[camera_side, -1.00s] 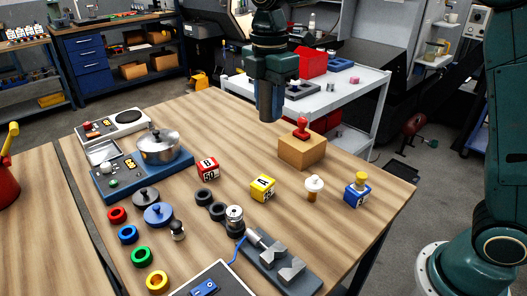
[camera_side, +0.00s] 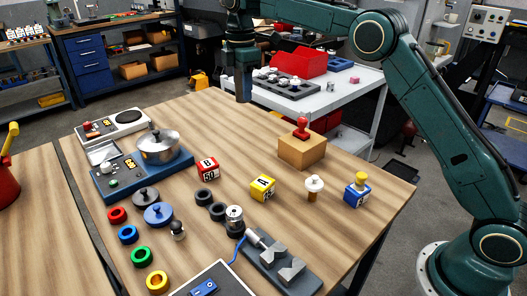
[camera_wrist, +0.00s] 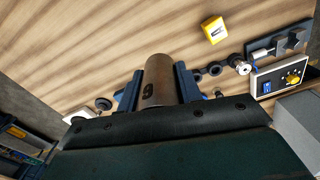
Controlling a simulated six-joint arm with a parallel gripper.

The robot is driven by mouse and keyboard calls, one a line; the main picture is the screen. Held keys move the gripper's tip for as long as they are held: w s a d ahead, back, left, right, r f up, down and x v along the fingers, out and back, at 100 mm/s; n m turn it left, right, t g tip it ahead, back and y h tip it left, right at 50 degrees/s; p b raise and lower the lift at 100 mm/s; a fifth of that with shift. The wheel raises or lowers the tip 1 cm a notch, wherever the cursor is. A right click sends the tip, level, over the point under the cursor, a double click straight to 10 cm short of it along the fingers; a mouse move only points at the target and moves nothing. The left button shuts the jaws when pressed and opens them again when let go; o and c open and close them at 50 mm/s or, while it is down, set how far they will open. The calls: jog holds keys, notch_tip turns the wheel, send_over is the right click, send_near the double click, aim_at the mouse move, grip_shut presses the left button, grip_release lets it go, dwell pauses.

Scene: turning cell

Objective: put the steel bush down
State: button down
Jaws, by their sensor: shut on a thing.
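The steel bush (camera_wrist: 158,82) is a dull brownish-grey cylinder with a dark mark on its side. In the wrist view it stands between the two blue fingers of my gripper (camera_wrist: 157,88), which is shut on it. In the side view my gripper (camera_side: 243,86) points down, high near the far edge of the wooden table (camera_side: 226,128). I cannot make out the bush apart from the fingers there. Clear air shows below it in the wrist view.
A wooden block with a red-knobbed stamp (camera_side: 302,148), a red block (camera_side: 207,169) and a yellow block (camera_side: 262,188) stand on the table. A pot (camera_side: 158,147) is at left. Behind, a grey cart (camera_side: 345,98) holds a dark tray (camera_side: 287,84) and red bin (camera_side: 300,64).

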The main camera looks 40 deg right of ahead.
jog(key=shift+w+d+f, duration=0.2)
jog(key=shift+w+d, duration=0.2)
jog(key=shift+w, duration=0.15)
jog(key=shift+f, duration=0.1)
send_near(246, 161)
jog(key=shift+s+a, duration=0.1)
dwell(0.4)
jog(key=shift+f, duration=2.8)
jog(key=shift+f, duration=0.15)
jog(key=c, duration=0.9)
grip_release()
jog(key=shift+f, duration=0.1)
jog(key=shift+c, duration=0.2)
jog(key=shift+r, duration=0.2)
